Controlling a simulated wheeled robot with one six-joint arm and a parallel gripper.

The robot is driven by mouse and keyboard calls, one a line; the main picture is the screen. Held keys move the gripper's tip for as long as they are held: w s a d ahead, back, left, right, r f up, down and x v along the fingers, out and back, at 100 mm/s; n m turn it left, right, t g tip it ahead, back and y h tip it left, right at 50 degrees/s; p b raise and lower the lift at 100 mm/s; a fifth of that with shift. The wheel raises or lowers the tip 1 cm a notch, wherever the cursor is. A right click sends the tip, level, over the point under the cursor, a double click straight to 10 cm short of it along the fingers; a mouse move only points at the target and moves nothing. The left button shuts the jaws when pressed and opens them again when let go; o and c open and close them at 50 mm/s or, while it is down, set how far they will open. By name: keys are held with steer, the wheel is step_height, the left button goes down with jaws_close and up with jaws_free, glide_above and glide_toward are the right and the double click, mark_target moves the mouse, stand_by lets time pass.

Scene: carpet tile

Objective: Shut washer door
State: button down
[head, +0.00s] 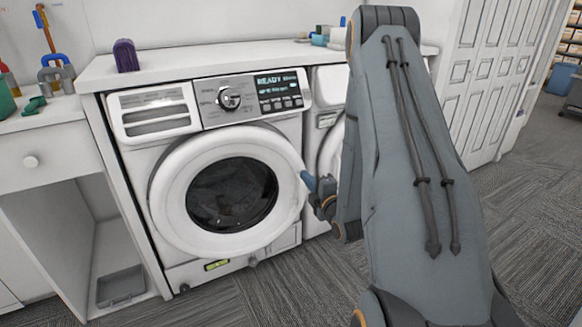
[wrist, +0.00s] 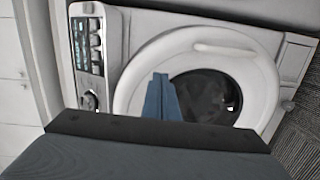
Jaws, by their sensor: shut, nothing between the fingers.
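The white washer (head: 216,150) stands under a white counter, its display lit with "READY". Its round door (head: 165,200) has a wide white ring and dark glass, with dark laundry behind it. The door looks closed or nearly so against the front; I cannot tell whether it is latched. My gripper (head: 306,178) is shut and empty at the right edge of the door ring. I cannot tell whether it touches. In the wrist view the blue fingertips (wrist: 162,97) appear together over the door ring (wrist: 262,75), and the control panel (wrist: 88,50) is to the left.
A second white machine (head: 327,110) stands to the right, partly hidden by my arm. A purple item (head: 125,55) sits on the counter (head: 210,56). A cabinet with an open lower space (head: 110,235) is on the left. Carpet (head: 270,290) in front is clear.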

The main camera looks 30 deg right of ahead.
glide_toward(288, 154)
steer(key=shift+t, duration=0.3)
steer(key=w, duration=0.6)
steer(key=shift+w+d+f, duration=0.25)
steer(key=shift+d+f, duration=0.05)
